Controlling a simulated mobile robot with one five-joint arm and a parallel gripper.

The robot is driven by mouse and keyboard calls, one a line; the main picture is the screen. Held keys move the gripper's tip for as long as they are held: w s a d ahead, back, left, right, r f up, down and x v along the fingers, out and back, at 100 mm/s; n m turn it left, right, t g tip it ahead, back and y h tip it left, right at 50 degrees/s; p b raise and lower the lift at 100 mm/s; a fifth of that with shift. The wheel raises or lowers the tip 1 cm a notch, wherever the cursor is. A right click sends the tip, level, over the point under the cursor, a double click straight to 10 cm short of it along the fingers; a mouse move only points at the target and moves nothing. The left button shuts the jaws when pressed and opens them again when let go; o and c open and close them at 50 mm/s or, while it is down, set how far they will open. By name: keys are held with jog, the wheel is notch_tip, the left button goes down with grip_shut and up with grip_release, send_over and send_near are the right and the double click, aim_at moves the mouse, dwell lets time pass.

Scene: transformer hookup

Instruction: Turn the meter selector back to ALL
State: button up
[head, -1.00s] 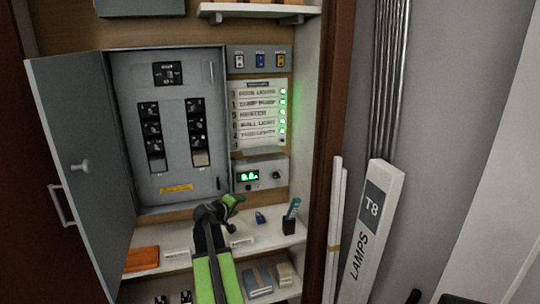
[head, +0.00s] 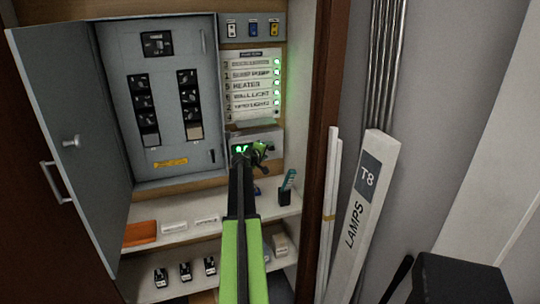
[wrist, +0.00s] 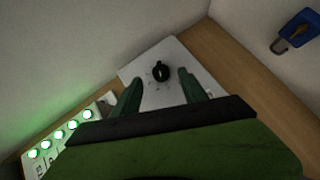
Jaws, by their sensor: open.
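The meter (head: 236,137) is a pale box with a green lit display, below the label panel in the head view. My gripper (head: 262,154) is in front of its right side and hides the selector there. In the wrist view the meter's pale face (wrist: 188,94) carries the selector, a small round black knob (wrist: 160,72). My gripper (wrist: 157,88) is open, with one green finger on each side of the knob in the picture. The knob shows between the fingertips and a little beyond them; I cannot tell the remaining distance. The selector's markings are too small to read.
A label panel (head: 250,88) with green lamps is above the meter. The grey breaker box (head: 172,100) stands left, its door (head: 70,130) swung open. A shelf (head: 275,213) below holds a dark cup (head: 284,197). A blue padlock (wrist: 302,27) shows in the wrist view.

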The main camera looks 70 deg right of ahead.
aim_at(271, 149)
jog(key=x, duration=0.4)
jog(key=shift+d+b, duration=0.1)
jog(key=shift+b, duration=0.25)
grip_shut()
jog(key=shift+a, duration=0.45)
jog(key=shift+d, duration=0.25)
jog(key=n+h+b, duration=0.2)
jog(key=b, duration=0.2)
jog(key=f+n+h+b, duration=0.1)
jog(key=b, duration=0.4)
jog(key=f+n+h+b, duration=0.1)
jog(key=n+h+b, duration=0.1)
jog(key=b, duration=0.2)
jog(key=shift+d+n+g+h, duration=0.2)
jog(key=shift+n+g+h, duration=0.1)
jog(key=n+h+b, duration=0.1)
jog(key=n+b, duration=0.1)
jog(key=b, duration=0.2)
jog(key=shift+r+n+h, duration=0.15)
jog(key=shift+n+h, duration=0.15)
jog(key=shift+h, duration=0.1)
